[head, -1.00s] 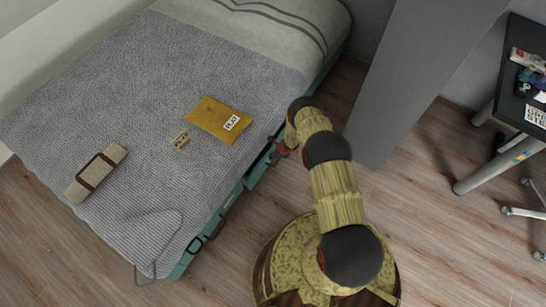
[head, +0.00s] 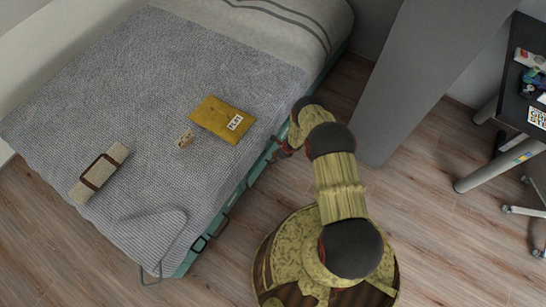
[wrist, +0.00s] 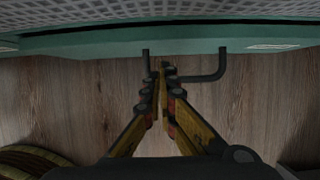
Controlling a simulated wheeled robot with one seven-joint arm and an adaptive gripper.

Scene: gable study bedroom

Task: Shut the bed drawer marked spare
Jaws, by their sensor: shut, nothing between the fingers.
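The bed's teal side (head: 235,198) runs along the bed's right edge in the head view, with dark handles low on it. In the wrist view a teal drawer front (wrist: 110,50) spans the top, with a black bar handle (wrist: 207,78). A narrow dark strip shows above the front, so I cannot tell whether it is fully flush. A small pale mark sits right of the handle, too small to read as "spare". My gripper (wrist: 162,68) is shut and empty, its fingertips at the handle close to the front; contact is unclear. The head view shows my gripper (head: 283,149) beside the bed.
On the grey blanket lie a yellow envelope (head: 221,119), a small tan item (head: 186,138) and a strapped roll (head: 99,172). A grey slanted pillar (head: 420,75) stands right of my arm. A dark desk (head: 525,95) is at far right. Wooden floor (head: 440,240) is open between.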

